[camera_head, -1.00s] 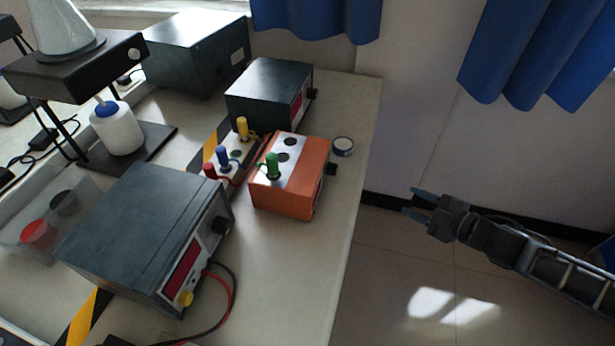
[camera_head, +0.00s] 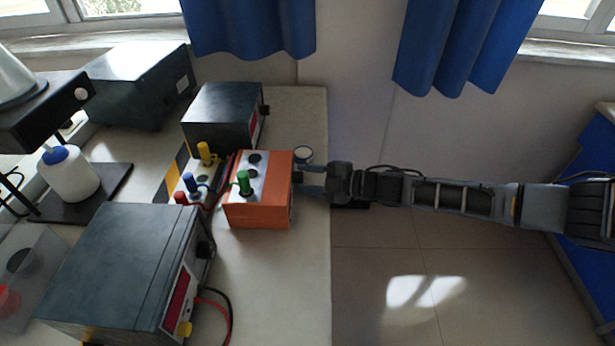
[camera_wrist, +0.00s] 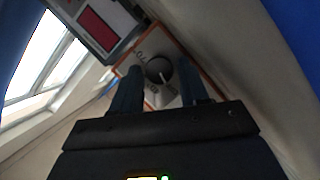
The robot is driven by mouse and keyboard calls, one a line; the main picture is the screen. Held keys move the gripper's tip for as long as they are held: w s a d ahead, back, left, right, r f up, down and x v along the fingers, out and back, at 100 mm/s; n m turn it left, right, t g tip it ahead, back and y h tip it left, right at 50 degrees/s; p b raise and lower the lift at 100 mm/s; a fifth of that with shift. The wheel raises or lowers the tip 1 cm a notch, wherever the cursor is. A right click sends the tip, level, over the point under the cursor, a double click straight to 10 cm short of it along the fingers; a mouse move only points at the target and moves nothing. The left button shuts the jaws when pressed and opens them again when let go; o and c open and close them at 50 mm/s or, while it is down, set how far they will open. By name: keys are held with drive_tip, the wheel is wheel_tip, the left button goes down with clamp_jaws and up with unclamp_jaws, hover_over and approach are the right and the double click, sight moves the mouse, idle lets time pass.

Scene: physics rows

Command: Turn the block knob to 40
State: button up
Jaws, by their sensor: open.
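The orange block (camera_head: 265,205) stands on the bench near its right edge, with a silver strip and a green plug on top. Its black knob (camera_head: 298,177) sticks out from its right side. In the wrist view the round dark knob (camera_wrist: 158,69) has a pale pointer line toward the bottom of the picture and a pale dial plate around it; the numbers are too blurred to read surely. My gripper (camera_head: 309,180) is open, fingers pointing left at the knob. In the wrist view its fingers (camera_wrist: 157,88) lie on either side of the knob; contact cannot be told.
A dark power supply (camera_head: 130,265) with red and black leads stands at front left. Another dark box (camera_head: 222,115) stands behind the block. The bench front right is clear.

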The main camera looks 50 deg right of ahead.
drive_tip(key=shift+w, duration=0.1)
drive_tip(key=shift+c, duration=0.3)
drive_tip(key=c, duration=0.7)
drive_tip(key=shift+g, duration=0.3)
drive_tip(key=m+g+y+p, duration=0.1)
drive_tip(key=m, duration=0.2)
drive_tip(key=shift+d+r, duration=0.15)
drive_tip(key=m+g+y, duration=0.1)
drive_tip(key=m, duration=0.1)
drive_tip(key=m+g, duration=0.1)
drive_tip(key=shift+w+d+m+y, duration=0.15)
drive_tip(key=shift+m+y, duration=0.25)
drive_tip(key=o, duration=0.8)
drive_tip(key=shift+c, duration=0.2)
